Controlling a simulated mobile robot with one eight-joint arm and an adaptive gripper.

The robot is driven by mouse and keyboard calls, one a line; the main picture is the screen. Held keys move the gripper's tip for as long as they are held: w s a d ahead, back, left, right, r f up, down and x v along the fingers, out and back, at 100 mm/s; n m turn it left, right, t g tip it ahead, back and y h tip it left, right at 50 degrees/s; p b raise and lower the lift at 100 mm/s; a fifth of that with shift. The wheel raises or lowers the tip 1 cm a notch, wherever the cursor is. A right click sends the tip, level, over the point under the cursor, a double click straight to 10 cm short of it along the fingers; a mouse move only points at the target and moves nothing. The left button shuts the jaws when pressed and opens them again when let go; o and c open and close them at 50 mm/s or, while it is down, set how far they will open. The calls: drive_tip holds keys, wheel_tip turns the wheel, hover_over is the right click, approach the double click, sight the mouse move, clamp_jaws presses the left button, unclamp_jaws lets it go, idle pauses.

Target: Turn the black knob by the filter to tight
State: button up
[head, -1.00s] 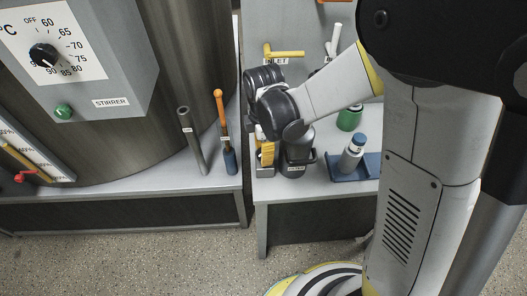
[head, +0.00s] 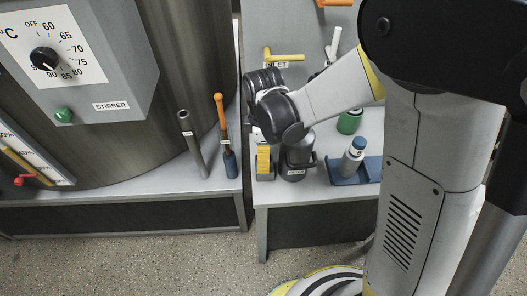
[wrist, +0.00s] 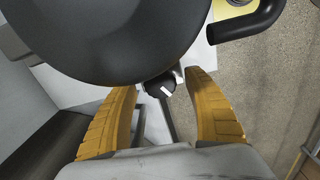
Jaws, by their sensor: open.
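The black knob (wrist: 160,89) with a white pointer mark shows in the middle of the wrist view. My gripper (wrist: 165,82) is open, with one yellow finger pad on each side of the knob. Gaps show between the pads and the knob, and I cannot tell whether the knob lies deep between them. A large dark grey rounded body (wrist: 115,35) fills the top of the wrist view and hides what is behind it; I cannot tell whether it is the filter. In the head view my dark wrist joints hide the knob and most of my gripper.
A blue-capped bottle (head: 352,158), a green item (head: 349,122) and a yellow inlet handle (head: 285,57) are close by. A gap separates the two benches.

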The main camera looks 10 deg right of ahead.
wheel_tip(320, 180, up, 12)
idle(0.4)
drive_tip(key=s+d+r+m+t, duration=0.1)
drive_tip(key=d+m, duration=0.1)
drive_tip(key=s+d+r+m+t, duration=0.1)
drive_tip(key=s+d+r+m, duration=0.2)
drive_tip(key=d+m, duration=0.1)
drive_tip(key=shift+s+d+r+m+t, duration=0.2)
drive_tip(key=shift+d+m+t, duration=0.1)
drive_tip(key=shift+t, duration=0.1)
drive_tip(key=s+d+r+m+t, duration=0.1)
drive_tip(key=s+d+m+t, duration=0.3)
drive_tip(key=m, duration=0.6)
drive_tip(key=s+d, duration=0.2)
drive_tip(key=d, duration=0.1)
drive_tip(key=shift+s, duration=0.25)
drive_tip(key=shift+c, duration=0.6)
